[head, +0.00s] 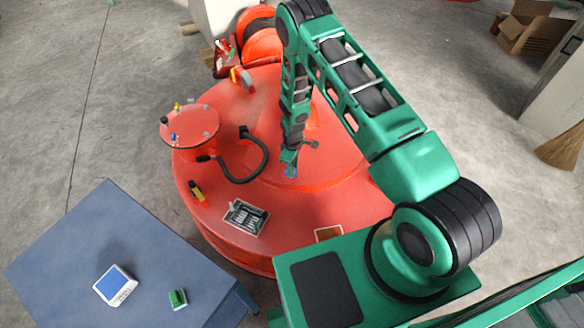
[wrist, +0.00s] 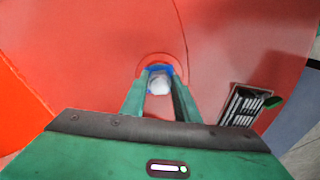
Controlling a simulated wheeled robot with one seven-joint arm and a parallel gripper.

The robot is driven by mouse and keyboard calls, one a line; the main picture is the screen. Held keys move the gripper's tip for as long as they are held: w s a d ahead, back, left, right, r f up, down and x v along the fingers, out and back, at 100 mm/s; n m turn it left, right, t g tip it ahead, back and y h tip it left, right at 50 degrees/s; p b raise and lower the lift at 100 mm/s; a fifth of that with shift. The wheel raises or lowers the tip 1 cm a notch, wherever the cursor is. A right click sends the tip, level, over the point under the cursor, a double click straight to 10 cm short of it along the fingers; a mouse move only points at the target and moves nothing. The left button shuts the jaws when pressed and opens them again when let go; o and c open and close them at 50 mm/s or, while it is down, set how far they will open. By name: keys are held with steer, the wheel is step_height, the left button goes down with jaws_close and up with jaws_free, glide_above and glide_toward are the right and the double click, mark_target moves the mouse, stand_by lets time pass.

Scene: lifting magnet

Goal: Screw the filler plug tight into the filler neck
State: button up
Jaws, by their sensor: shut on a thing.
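The lifting magnet is a big round red body (head: 215,220) with a raised red middle. In the wrist view, the filler plug (wrist: 159,86) shows as a pale round top with blue around it, between the fingertips. My gripper (wrist: 157,78) is shut on it, one green finger on each side. In the head view, my gripper (head: 290,168) points down at the raised middle, with a bit of blue at its tip. A round red rim (wrist: 152,57) shows just beyond the plug and may be the filler neck. The plug and fingers hide how the plug sits in it.
A round red box lid (head: 190,125) stands at the left. A blue table (head: 110,245) holds a white device (head: 115,286) and a green block (head: 177,298).

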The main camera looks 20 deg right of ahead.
steer(key=m, duration=0.4)
steer(key=shift+a+m, duration=0.15)
steer(key=shift+m, duration=0.15)
steer(key=shift+m, duration=2.3)
steer(key=m, duration=0.4)
steer(key=shift+a, duration=0.15)
steer(key=shift+m, duration=0.3)
steer(key=m, duration=0.4)
steer(key=shift+w+a+r, duration=0.1)
